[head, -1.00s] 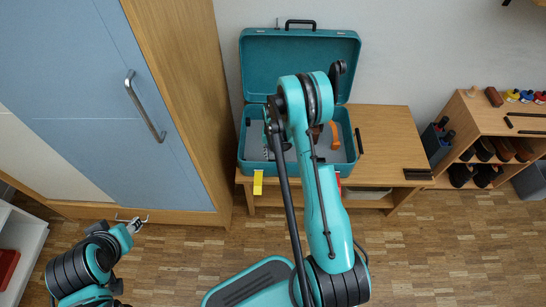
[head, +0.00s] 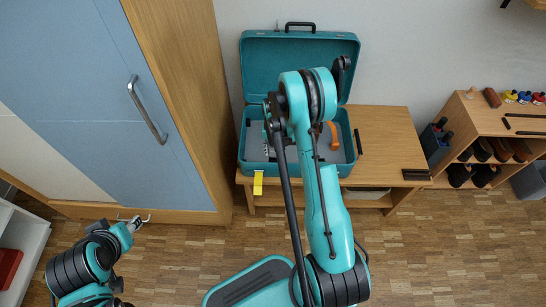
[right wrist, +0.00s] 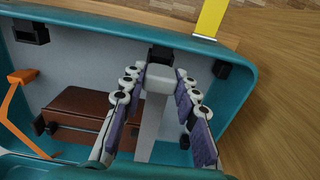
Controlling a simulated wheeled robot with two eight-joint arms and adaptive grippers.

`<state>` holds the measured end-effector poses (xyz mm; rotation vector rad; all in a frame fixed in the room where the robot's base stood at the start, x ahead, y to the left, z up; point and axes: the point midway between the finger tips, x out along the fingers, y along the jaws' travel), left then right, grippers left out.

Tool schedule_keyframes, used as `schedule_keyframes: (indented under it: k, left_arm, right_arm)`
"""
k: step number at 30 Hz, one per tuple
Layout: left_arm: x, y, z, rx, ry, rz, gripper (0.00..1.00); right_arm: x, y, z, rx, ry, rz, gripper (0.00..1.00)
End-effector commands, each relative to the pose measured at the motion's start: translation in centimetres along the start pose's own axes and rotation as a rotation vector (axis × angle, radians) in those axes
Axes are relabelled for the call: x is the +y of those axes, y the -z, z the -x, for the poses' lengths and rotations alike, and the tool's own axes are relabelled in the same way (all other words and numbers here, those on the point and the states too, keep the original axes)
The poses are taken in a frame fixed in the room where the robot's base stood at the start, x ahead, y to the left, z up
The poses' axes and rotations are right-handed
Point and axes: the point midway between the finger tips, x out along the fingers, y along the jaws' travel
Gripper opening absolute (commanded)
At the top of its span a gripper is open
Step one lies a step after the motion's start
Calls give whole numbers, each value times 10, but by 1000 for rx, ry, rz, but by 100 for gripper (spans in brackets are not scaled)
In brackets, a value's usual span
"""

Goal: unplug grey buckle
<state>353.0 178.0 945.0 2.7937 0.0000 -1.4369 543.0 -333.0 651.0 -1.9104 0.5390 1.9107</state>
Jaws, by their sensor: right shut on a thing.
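The grey buckle (right wrist: 157,84) is a pale block with a strap-like grey piece running down from it in the right wrist view. It sits against a black fitting (right wrist: 160,57) on the wall of the teal case (right wrist: 240,120); whether it is still inside that fitting I cannot tell. My right gripper (right wrist: 158,76) is shut on the buckle, a finger on each side. In the head view my right arm hides the buckle. My left gripper (head: 134,223) hangs low at the left, away from the case; its jaws are too small to read.
The open case stands on a wooden bench (head: 385,130). It holds a brown block (right wrist: 88,105) and an orange tool (right wrist: 15,100). A yellow tag (head: 258,183) hangs at its front. A wardrobe (head: 190,90) stands left and a shoe shelf (head: 475,110) right.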

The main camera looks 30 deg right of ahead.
Motion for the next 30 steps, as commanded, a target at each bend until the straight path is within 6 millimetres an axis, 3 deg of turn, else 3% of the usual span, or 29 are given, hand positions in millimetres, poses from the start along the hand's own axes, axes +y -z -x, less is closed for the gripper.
schedule_keyframes:
  k: [18, 30]
  left_arm:
    - [0, 8, 11, 0, 0, 0, 40]
    - [0, 8, 11, 0, 0, 0, 40]
  right_arm:
    - [0, 0, 25, 0, 0, 0, 0]
    - [2, -1, 26, 0, 0, -1, 0]
